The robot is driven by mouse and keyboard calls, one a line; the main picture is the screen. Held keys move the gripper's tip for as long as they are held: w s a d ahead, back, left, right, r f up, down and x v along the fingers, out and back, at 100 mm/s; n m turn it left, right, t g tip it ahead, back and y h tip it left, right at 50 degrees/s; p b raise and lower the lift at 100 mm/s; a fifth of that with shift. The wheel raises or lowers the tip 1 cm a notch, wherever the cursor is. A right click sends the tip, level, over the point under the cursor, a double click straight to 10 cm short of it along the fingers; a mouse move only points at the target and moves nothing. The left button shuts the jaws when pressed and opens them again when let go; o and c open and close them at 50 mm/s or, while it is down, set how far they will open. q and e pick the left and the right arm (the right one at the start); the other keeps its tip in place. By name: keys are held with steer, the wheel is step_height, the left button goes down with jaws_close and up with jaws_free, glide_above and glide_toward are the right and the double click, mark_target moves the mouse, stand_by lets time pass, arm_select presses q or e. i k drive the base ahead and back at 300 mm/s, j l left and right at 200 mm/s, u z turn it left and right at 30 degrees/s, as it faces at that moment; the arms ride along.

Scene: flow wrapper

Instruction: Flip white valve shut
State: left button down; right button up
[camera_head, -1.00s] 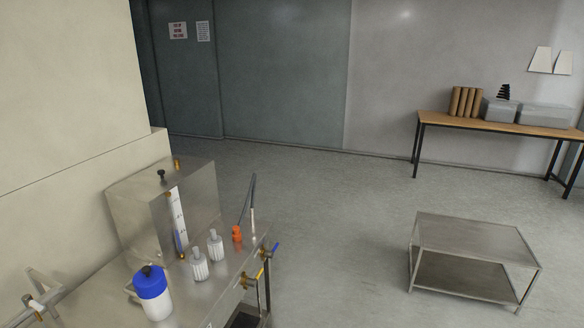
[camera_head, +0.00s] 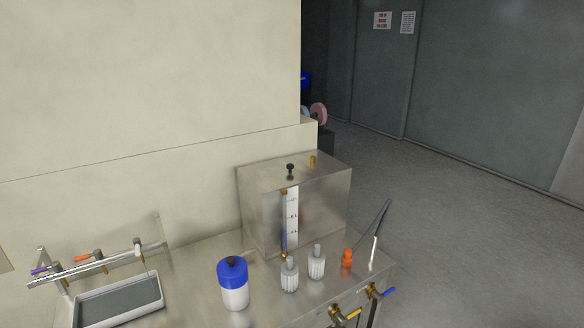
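A pipe rail (camera_head: 105,263) at the lower left carries several small valves. A purple-handled valve (camera_head: 40,270) is at its left end and an orange-handled valve (camera_head: 84,258) is left of its middle. Near its right end is a valve with a pale, white-looking handle (camera_head: 138,245). This handle stands roughly upright, across the rail; its details are too small to tell. Neither of my grippers is in view.
A grey tray with a pale rim (camera_head: 160,296) sits below the rail. A blue-and-white bottle (camera_head: 234,285), two ribbed white bottles (camera_head: 289,275) and an orange bottle (camera_head: 347,262) stand on the steel bench. A steel tank (camera_head: 325,200) stands behind them. Open floor lies right.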

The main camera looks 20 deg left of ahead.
mark_target(136, 242)
steer(key=i+l+u, duration=0.15)
steer(key=u, duration=0.15)
steer(key=i+l+u, duration=0.15)
steer(key=l+u, duration=0.2)
steer(key=i+l+u, duration=0.1)
steer(key=l+u, duration=0.2)
steer(key=i+l+u, duration=0.1)
steer(key=l+u, duration=0.3)
steer(key=l, duration=0.55)
